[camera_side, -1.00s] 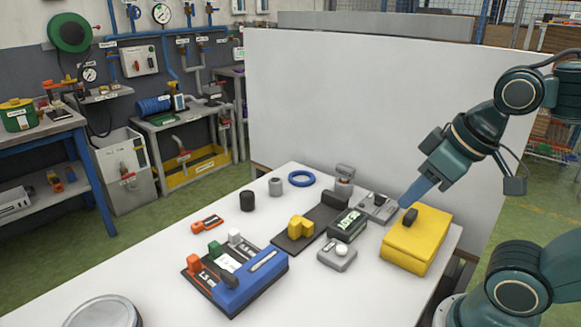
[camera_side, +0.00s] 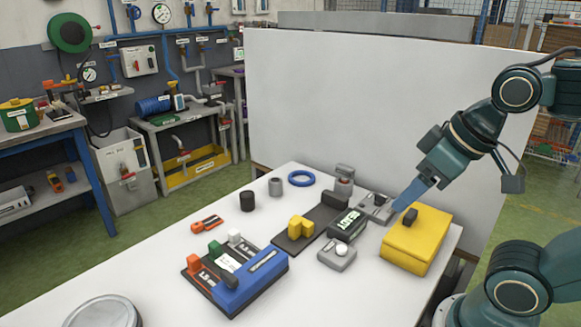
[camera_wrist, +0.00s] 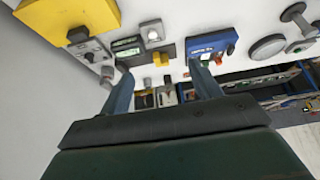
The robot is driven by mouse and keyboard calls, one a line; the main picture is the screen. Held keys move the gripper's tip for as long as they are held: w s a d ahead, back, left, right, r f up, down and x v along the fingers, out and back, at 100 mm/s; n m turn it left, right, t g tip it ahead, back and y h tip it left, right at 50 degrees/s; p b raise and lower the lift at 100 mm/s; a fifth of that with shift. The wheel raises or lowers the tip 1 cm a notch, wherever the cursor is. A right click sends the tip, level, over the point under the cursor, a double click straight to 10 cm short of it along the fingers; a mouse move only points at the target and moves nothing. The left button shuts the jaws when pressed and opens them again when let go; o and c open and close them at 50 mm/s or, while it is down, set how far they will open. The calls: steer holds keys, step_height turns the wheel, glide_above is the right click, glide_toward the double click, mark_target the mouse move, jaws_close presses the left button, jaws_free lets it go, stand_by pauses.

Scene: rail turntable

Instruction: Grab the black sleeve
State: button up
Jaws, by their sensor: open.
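The black sleeve (camera_side: 247,201) is a short dark cylinder standing upright on the white table, left of the grey sleeve (camera_side: 275,187). My gripper (camera_side: 403,204) is at the right side of the table, above the grey lever unit and close to the yellow box, well apart from the black sleeve. In the wrist view its two blue fingers (camera_wrist: 164,78) are spread wide, with nothing held between them.
A blue ring (camera_side: 301,179) lies behind the sleeves. A dark rail (camera_side: 284,243) with a yellow block (camera_side: 301,227), a READY display (camera_side: 347,225), a yellow box (camera_side: 415,245) and a blue control unit (camera_side: 250,284) crowd the table. An orange-black piece (camera_side: 206,222) lies left of the rail.

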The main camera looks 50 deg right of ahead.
steer(key=w+r+m, duration=0.1)
steer(key=w+r, duration=0.2)
steer(key=w, duration=0.8)
steer(key=m+g+h, duration=0.1)
steer(key=m+h, duration=0.1)
steer(key=m, duration=0.2)
glide_above(247, 194)
steer(key=s+a, duration=0.2)
steer(key=s, duration=0.2)
step_height(247, 194, down, 13)
steer(key=shift+s, duration=0.2)
steer(key=shift+d+f+g, duration=0.1)
steer(key=shift+f+g, duration=0.05)
steer(key=shift+g, duration=0.15)
steer(key=shift+x, duration=4.25)
steer(key=shift+a+x, duration=0.2)
steer(key=shift+x, duration=2.4)
